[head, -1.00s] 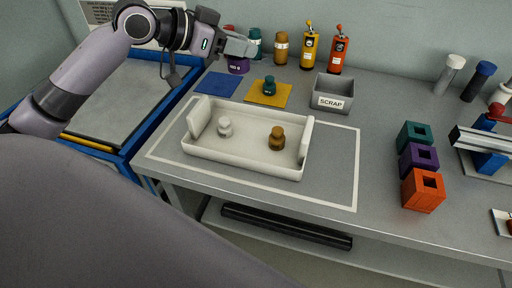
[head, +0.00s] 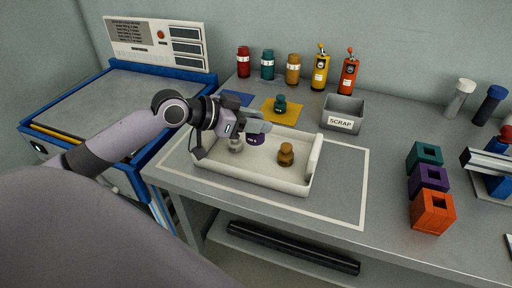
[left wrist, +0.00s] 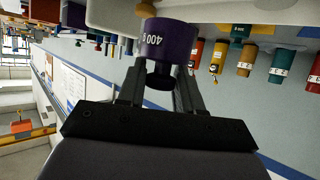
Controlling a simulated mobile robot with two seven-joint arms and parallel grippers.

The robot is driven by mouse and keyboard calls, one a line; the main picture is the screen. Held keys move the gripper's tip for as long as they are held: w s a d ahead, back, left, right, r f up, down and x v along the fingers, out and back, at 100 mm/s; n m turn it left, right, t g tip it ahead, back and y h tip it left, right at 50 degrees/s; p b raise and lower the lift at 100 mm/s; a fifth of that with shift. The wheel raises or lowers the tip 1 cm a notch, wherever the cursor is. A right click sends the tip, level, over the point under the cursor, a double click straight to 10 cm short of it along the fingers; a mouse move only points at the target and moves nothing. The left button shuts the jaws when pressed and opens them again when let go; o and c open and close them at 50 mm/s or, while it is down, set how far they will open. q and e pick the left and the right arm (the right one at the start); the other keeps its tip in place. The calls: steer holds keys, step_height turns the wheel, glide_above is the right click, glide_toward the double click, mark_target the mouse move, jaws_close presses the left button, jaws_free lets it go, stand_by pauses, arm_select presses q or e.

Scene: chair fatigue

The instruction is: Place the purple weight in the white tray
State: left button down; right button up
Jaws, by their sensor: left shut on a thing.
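I cannot tell whether the purple weight's base touches the tray floor. My right gripper is not in view.
A teal weight (head: 280,103) stands on a yellow mat (head: 292,111) behind the tray. A grey scrap bin (head: 342,114) is at the tray's back right. Bottles line the wall. Coloured blocks (head: 429,178) stand at right. The table between them and the tray is clear.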

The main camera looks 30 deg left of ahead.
arm_select(q)
step_height(320, 180, down, 2)
steer(key=shift+f, duration=0.15)
step_height(320, 180, down, 5)
steer(key=shift+b, duration=0.35)
steer(key=shift+f, duration=0.2)
steer(key=c, duration=0.8)
jaws_free()
steer(key=shift+o, duration=0.2)
steer(key=shift+r, duration=0.1)
